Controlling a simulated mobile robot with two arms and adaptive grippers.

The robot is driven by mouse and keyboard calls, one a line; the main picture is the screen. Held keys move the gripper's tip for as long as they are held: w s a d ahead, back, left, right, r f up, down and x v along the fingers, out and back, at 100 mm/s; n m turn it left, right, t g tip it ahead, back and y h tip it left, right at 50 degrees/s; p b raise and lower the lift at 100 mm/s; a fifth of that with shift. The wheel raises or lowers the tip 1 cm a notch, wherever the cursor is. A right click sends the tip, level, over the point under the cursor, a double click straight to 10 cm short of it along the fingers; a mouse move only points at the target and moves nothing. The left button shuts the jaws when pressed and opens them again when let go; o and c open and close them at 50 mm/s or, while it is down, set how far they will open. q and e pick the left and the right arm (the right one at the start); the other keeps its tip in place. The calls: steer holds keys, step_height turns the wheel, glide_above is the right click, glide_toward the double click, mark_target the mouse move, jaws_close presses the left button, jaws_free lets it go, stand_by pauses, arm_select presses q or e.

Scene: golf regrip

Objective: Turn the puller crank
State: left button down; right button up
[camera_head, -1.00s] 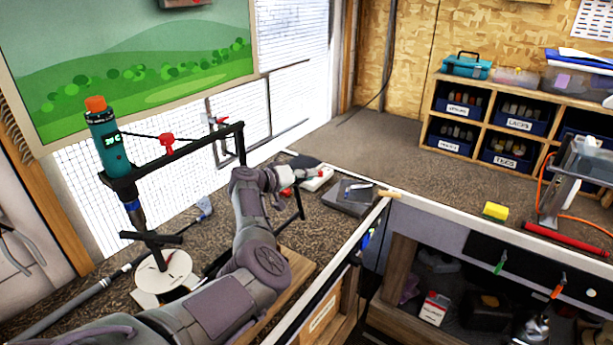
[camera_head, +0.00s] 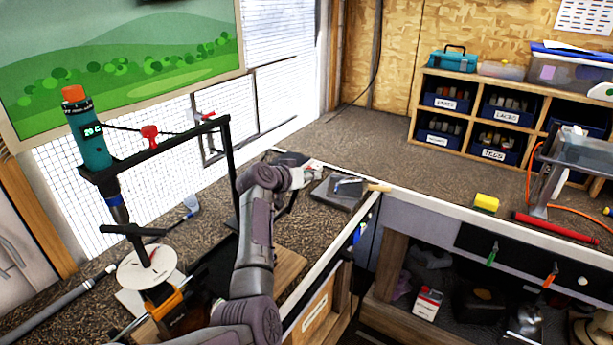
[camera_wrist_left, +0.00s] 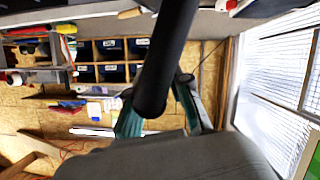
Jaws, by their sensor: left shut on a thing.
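A black round bar (camera_wrist_left: 165,65), which looks like the crank's grip, runs down from the top of the left wrist view. My left gripper (camera_wrist_left: 158,105) has its teal-lined fingers on either side of the bar and is shut on it. In the head view my left wrist reaches over the bench and hides most of the crank and its mount. A dark part (camera_head: 289,159) shows just beyond the wrist. My right gripper is not in view.
A teal tool with an orange cap (camera_head: 88,135) stands on a black frame (camera_head: 160,148) left of my arm. A white disc (camera_head: 135,268) and an orange clamp (camera_head: 166,300) are below it. A grey block (camera_head: 338,190) lies right of my wrist. The far bench top is mostly clear.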

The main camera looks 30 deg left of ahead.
arm_select(q)
steer(key=shift+d, duration=0.15)
stand_by(0.3)
steer(key=c, duration=1.1)
jaws_free()
steer(key=shift+s+r, duration=0.15)
steer(key=shift+s, duration=0.45)
steer(key=v, duration=1)
steer(key=shift+s+r, duration=0.2)
steer(key=shift+s, duration=0.15)
